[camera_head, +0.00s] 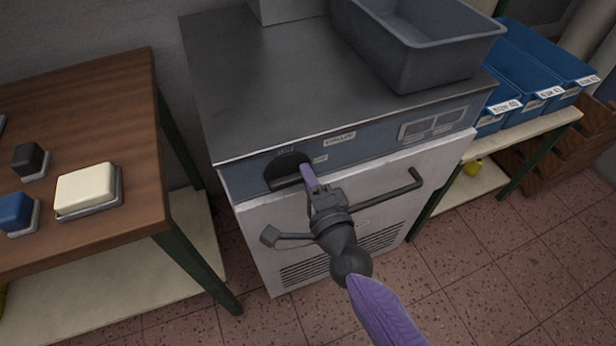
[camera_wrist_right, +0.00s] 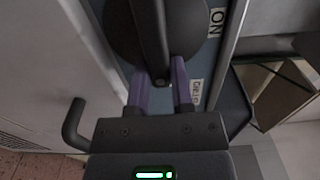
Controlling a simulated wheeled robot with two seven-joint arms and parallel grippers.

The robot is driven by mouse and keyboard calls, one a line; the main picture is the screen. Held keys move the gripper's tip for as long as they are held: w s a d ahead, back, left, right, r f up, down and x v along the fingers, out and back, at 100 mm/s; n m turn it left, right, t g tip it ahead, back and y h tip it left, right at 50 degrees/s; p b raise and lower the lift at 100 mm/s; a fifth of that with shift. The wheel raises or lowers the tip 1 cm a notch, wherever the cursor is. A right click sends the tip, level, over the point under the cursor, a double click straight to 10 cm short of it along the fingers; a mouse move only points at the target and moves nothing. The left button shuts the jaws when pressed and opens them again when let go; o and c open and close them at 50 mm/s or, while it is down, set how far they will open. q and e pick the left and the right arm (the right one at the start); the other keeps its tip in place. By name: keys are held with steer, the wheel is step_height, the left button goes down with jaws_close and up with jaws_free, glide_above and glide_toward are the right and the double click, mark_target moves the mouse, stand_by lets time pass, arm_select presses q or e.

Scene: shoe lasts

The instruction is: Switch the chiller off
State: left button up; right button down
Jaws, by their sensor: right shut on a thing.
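The chiller (camera_head: 255,100) is a grey cabinet with a metal top and a blue-grey control strip. At the left of the strip is a round dark switch (camera_head: 284,165) with a bar handle. In the right wrist view the dark disc (camera_wrist_right: 122,38) carries the bar (camera_wrist_right: 149,40), and an "ON" label (camera_wrist_right: 216,20) sits beside it. My right gripper (camera_head: 308,178) is at the switch. Its purple fingers (camera_wrist_right: 162,90) are shut on the end of the bar, one on each side. The switch is partly hidden by the gripper. My left gripper is out of view.
A long door handle (camera_head: 390,188) crosses the chiller front below the strip. A grey bin (camera_head: 420,55) stands on top. A wooden table (camera_head: 110,130) with coloured blocks is at left. Blue bins (camera_head: 525,75) stand on a shelf at right.

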steer(key=shift+f, duration=0.1)
steer(key=c, duration=0.5)
jaws_free()
steer(key=p+v, duration=0.1)
steer(key=v, duration=0.9)
